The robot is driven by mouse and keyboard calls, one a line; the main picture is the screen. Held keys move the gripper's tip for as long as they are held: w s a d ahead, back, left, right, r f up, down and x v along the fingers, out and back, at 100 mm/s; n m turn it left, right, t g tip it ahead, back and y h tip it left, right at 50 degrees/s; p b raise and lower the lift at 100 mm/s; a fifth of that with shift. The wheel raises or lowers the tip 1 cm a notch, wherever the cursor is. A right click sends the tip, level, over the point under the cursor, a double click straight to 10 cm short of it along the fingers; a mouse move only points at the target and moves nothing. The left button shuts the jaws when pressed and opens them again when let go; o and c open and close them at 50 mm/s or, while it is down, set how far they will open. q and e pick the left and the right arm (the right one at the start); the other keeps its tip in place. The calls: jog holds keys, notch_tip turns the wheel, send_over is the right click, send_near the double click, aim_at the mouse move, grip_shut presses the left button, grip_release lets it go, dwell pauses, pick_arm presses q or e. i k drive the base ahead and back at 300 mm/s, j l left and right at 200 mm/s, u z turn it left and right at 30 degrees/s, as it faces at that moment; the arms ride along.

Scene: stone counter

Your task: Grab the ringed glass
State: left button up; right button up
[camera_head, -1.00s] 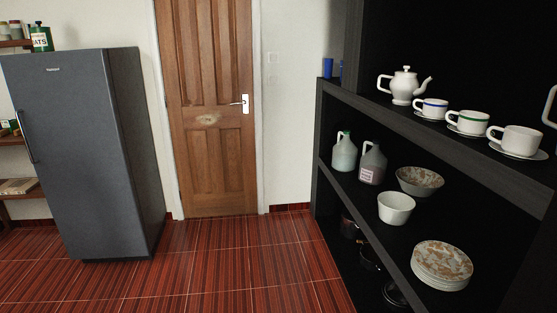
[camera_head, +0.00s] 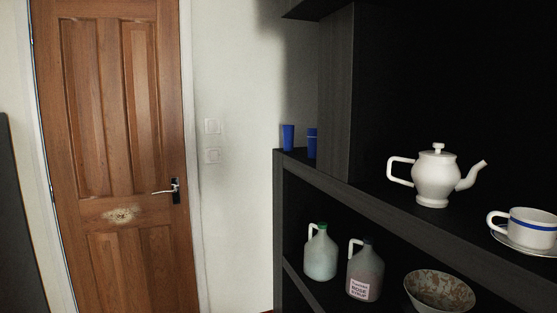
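Two blue glasses stand upright at the far left end of the upper shelf. The left blue glass (camera_head: 288,137) looks plain blue. The right blue glass (camera_head: 312,146) seems to have a thin darker line below its rim, but it is too small to be sure that this is a ring. It stands close to the dark upright panel of the shelf. Neither of my grippers shows in the head view.
The dark shelf unit (camera_head: 335,185) fills the right side. A white teapot (camera_head: 434,181) and a blue-banded cup (camera_head: 532,229) stand on its upper shelf. Two jugs (camera_head: 320,254) (camera_head: 365,275) and a speckled bowl (camera_head: 440,292) are below. A wooden door (camera_head: 115,160) is at left.

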aim_at(312, 133)
jog(key=i+j+z, duration=0.35)
jog(key=i, duration=0.2)
jog(key=i+j+z, duration=0.1)
jog(key=z, duration=0.25)
jog(key=j+z, duration=0.1)
jog(key=z, duration=0.25)
jog(key=i+j+z, duration=0.1)
jog(key=z, duration=0.25)
jog(key=i+j+z, duration=0.1)
jog(key=j+z, duration=0.35)
jog(key=j, duration=0.75)
jog(key=k+j+z, duration=0.1)
jog(key=j+z, duration=0.35)
jog(key=j, duration=0.7)
